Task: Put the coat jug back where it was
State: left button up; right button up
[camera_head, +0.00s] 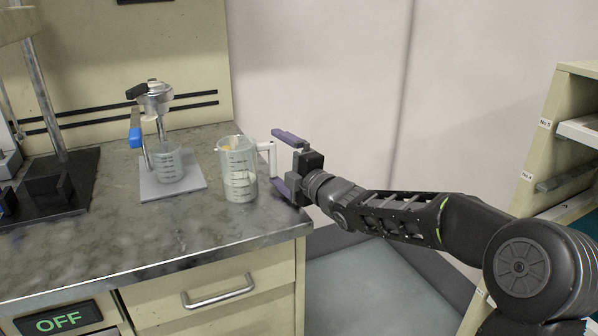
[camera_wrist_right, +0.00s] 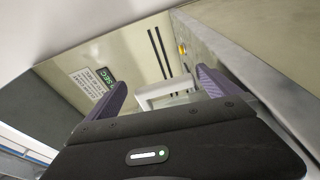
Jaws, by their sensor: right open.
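A clear measuring jug (camera_head: 238,172) with a pale handle stands upright on the counter near its right edge. Its handle (camera_head: 271,150) points right, towards my right gripper (camera_head: 276,160). The right gripper is open, with one purple finger on the far side of the handle and the other on the near side. In the right wrist view the white handle (camera_wrist_right: 165,91) shows between the two purple fingers of the right gripper (camera_wrist_right: 162,88), with a gap to each. The jug's body is mostly hidden there. My left gripper is not in view.
Left of the jug, a smaller beaker (camera_head: 168,164) stands on a pale plate (camera_head: 178,191) under a mixer-like device (camera_head: 155,97). A black-based stand (camera_head: 75,180) is further left. The counter (camera_head: 130,240) is clear in front. A shelf rack (camera_head: 555,110) stands at right.

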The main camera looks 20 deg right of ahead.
jog(key=v, duration=1.1)
jog(key=shift+s, duration=0.15)
dwell(1.2)
